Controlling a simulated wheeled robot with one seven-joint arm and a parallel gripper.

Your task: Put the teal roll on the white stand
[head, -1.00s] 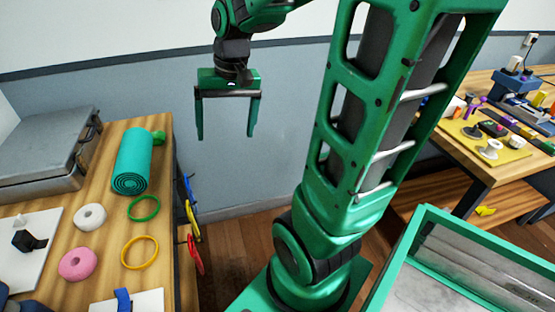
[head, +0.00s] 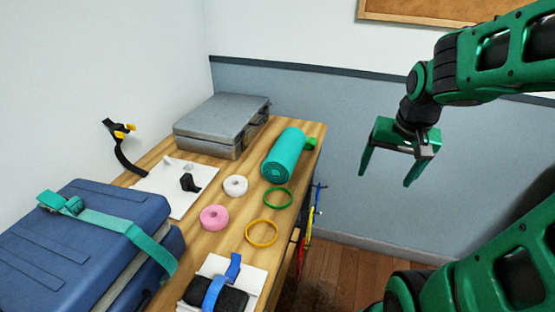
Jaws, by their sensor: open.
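The teal roll (head: 283,156) is a rolled-up mat with a spiral end, lying on its side on the wooden table near its right edge. No thing is clearly a white stand. A flat white board (head: 205,176) with small pale pieces and a black piece on it lies left of the roll. Another white board (head: 250,276) at the front lies under a black bundle with a blue strap. My gripper (head: 388,175) is open and empty, fingers pointing down, in the air to the right of the table, apart from the roll.
A white ring (head: 236,186), pink ring (head: 214,218), green band (head: 278,198) and yellow band (head: 262,233) lie near the roll. A grey case (head: 222,125) stands behind, a strapped blue case (head: 90,245) at the left. Straps hang off the table's right side. Floor at the right is clear.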

